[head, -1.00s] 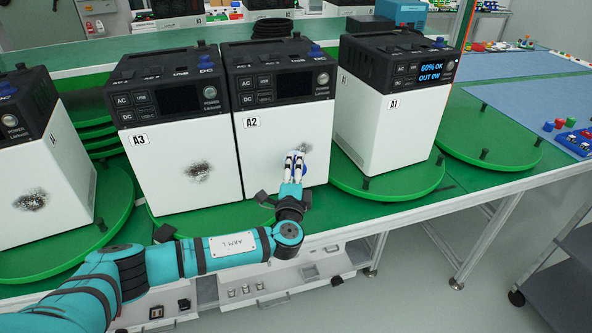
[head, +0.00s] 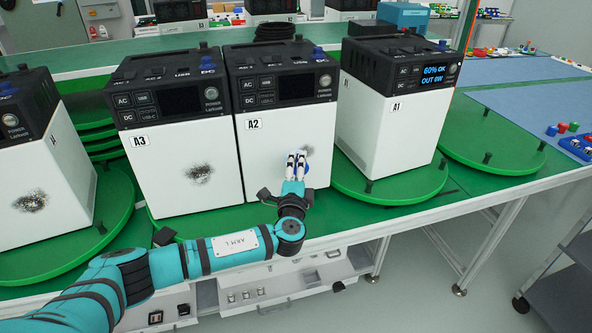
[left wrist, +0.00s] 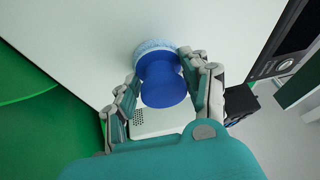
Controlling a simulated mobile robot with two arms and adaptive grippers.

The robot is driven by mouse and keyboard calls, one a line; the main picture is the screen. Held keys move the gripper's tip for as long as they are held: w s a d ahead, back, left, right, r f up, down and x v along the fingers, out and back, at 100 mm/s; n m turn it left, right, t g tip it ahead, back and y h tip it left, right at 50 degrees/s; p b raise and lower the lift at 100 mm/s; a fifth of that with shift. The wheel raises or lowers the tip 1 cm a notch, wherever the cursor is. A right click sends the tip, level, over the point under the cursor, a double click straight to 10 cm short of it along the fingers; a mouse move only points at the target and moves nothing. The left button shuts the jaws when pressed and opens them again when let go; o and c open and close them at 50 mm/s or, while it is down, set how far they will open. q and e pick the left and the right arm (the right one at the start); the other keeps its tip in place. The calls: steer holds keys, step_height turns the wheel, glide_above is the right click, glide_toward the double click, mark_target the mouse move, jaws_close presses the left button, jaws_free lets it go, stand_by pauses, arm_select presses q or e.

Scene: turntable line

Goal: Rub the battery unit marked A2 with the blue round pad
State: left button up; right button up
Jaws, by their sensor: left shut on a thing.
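The battery unit marked A2 (head: 265,160) stands upright on the green turntable line, white with a black top and a dark screen. A dark smudge shows on its front face near the right, partly behind my gripper. My left gripper (head: 296,158) is in front of that face, shut on the blue round pad (left wrist: 160,80). In the left wrist view, the pad's pale blue disc is against or very near the white face (left wrist: 100,40); I cannot tell if it touches. In the head view the pad is mostly hidden by the fingers. My right gripper is not in view.
Unit A3 (head: 165,165), with a dark smudge, stands close on the left. Unit A1 (head: 385,125), its screen lit, stands on a green turntable (head: 400,190) at the right. Another smudged unit (head: 60,170) is at far left. An empty green turntable (head: 500,150) lies further right.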

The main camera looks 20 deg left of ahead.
arm_select(q)
steer(key=shift+w+d+b, duration=0.4)
steer(key=shift+w+d, duration=0.05)
steer(key=shift+d, duration=0.25)
steer(key=shift+w+d+b, duration=0.4)
steer(key=shift+d, duration=0.3)
steer(key=shift+w+d+f+b, duration=0.15)
steer(key=shift+w+d+b, duration=0.4)
steer(key=shift+d+b, duration=0.25)
steer(key=shift+w+d+b, duration=0.4)
steer(key=shift+w+d, duration=0.05)
steer(key=shift+d, duration=0.05)
steer(key=shift+a, duration=0.15)
steer(key=shift+a+r, duration=0.1)
steer(key=shift+r, duration=0.15)
steer(key=shift+s+a+p, duration=0.25)
steer(key=shift+s+a, duration=0.4)
steer(key=shift+a, duration=0.25)
steer(key=shift+s+a+p, duration=0.2)
steer(key=shift+s+a, duration=0.5)
steer(key=shift+a, duration=0.25)
steer(key=shift+s+a+p, duration=0.25)
steer(key=shift+s+a, duration=0.4)
steer(key=shift+a, duration=0.25)
steer(key=shift+f, duration=0.1)
